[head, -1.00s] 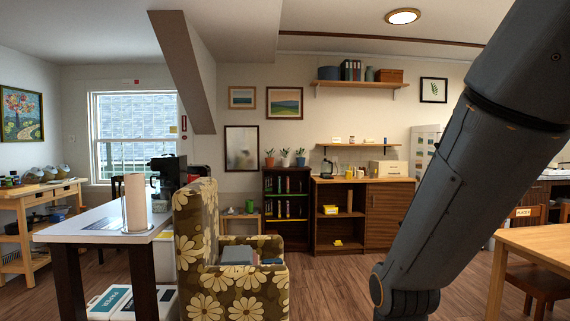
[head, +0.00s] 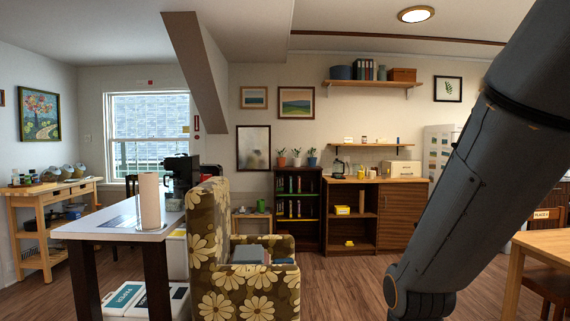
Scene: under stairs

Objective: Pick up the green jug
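I cannot make out a green jug for certain. A small green object (head: 261,205) stands on a low wooden stool (head: 250,215) behind the flowered armchair; it is too small to tell its shape. A grey-green vessel (head: 382,73) stands on the high wall shelf, also too small to identify. My arm crosses the right side of the head view, and my gripper is out of view.
The flowered armchair (head: 213,255) and a white-topped table (head: 112,229) with a paper roll and a black coffee machine (head: 181,178) stand ahead. White boxes (head: 143,302) lie beneath the table. A wooden table (head: 543,241) is at right. Wood floor (head: 335,280) is clear between.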

